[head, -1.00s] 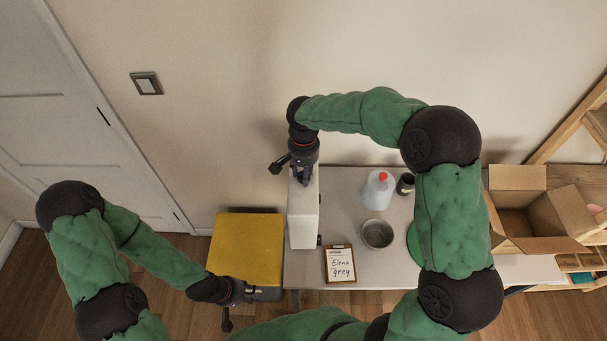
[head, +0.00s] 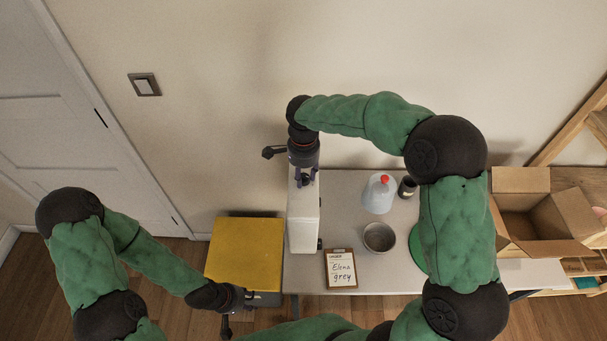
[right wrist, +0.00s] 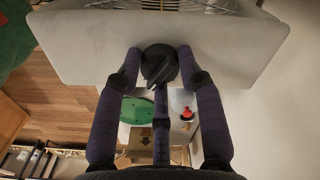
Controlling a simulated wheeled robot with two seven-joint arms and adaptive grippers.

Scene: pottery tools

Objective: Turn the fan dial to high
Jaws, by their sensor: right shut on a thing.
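The fan is a tall white box (head: 304,222) on the left end of the table. In the right wrist view its pale face (right wrist: 235,45) carries a black round dial (right wrist: 158,68) with a raised grip bar. My right gripper (head: 304,178) is at the far end of the fan. In the right wrist view, its fingers (right wrist: 160,58) are closed around the dial, with fingertips on either side. The dial's setting marks cannot be read.
The table (head: 350,205) bears a clear jug with a red cap (head: 379,194), a dark cup (head: 406,187), a metal bowl (head: 379,237) and a clipboard (head: 341,269). A yellow-topped stand (head: 243,255) is left of the fan. An open cardboard box (head: 530,212) is at right.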

